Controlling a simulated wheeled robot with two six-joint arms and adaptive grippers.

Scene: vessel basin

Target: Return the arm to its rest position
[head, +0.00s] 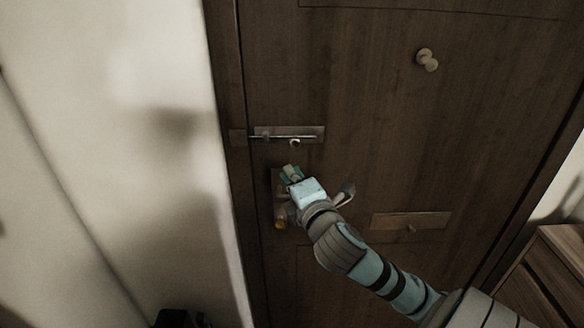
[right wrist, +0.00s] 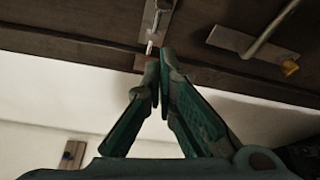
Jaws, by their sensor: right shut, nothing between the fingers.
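My right arm reaches in from the lower right in the head view. Its right gripper (head: 291,172) is just below the sliding bolt (head: 306,134) on a dark wooden door (head: 350,90). In the right wrist view the two green fingers of the gripper (right wrist: 158,62) meet at the tips with nothing between them. The bolt (right wrist: 157,18) also shows there, just beyond the fingertips. I cannot tell whether they touch it. The door handle (head: 280,212) is partly hidden behind my gripper. My left gripper is not in view.
A round knob (head: 427,60) sticks out of the door at the upper right. A metal plate (head: 411,221) is lower on the door. A wooden cabinet (head: 550,275) stands at the lower right. A pale wall (head: 110,130) is to the left.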

